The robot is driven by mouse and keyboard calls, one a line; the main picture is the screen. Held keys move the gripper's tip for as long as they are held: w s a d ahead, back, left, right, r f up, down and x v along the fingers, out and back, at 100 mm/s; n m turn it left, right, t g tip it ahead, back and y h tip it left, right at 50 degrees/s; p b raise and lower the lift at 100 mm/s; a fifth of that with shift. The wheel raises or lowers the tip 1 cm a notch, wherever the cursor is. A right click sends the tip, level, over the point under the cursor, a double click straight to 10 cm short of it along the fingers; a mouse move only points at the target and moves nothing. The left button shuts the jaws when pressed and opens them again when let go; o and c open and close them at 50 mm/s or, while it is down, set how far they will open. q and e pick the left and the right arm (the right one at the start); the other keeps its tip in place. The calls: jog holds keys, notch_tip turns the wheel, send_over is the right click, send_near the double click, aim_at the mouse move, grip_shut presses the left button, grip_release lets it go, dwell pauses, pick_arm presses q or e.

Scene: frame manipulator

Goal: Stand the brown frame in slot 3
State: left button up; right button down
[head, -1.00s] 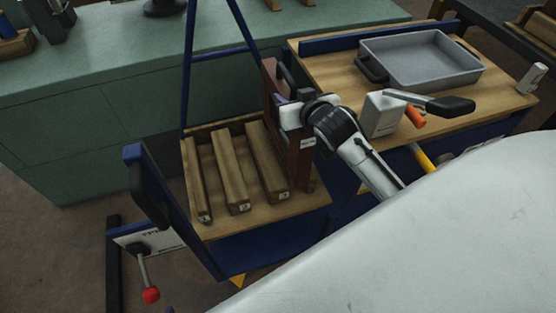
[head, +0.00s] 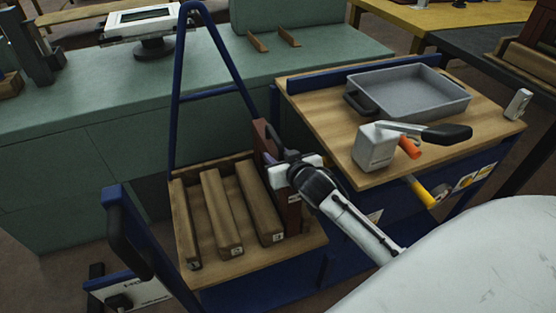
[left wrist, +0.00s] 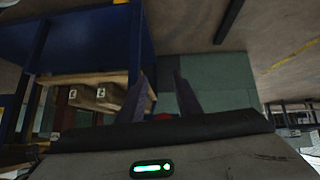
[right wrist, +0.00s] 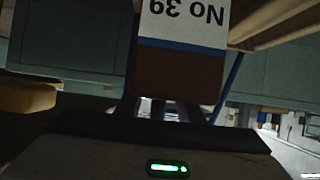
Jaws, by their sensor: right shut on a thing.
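The brown frame (head: 292,212) is upright at the right side of the wooden slot rack (head: 250,262), just right of the third bar (head: 259,203). Its lower end is low beside that bar; whether it touches the rack floor I cannot tell. My right gripper (head: 286,173) is shut on the frame near its upper part. In the right wrist view the brown frame (right wrist: 180,78) fills the space above the fingers, with an upside-down "No 39" label. My left gripper (left wrist: 158,100) is open and empty in the left wrist view, with the labelled bars beyond it; the head view does not show it.
Two more bars, the left one (head: 184,222) and the middle one (head: 220,213), stand in the rack. A blue post frame (head: 178,90) rises behind it. A grey tray (head: 412,93) and a white box (head: 375,147) with an orange part sit on the wooden top at right.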

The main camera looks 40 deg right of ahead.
jog(key=shift+w, duration=0.15)
jog(key=shift+f, duration=0.2)
jog(key=c, duration=1.2)
grip_release()
jog(key=shift+f, duration=0.2)
jog(key=shift+s+a+r, duration=0.1)
jog(key=shift+s+r, duration=0.1)
jog(key=shift+s, duration=0.05)
jog(key=p+v, duration=0.2)
jog(key=v, duration=0.9)
jog(key=shift+s, duration=0.15)
jog(key=shift+s+r, duration=0.1)
jog(key=shift+s, duration=0.1)
jog(key=shift+a, duration=0.1)
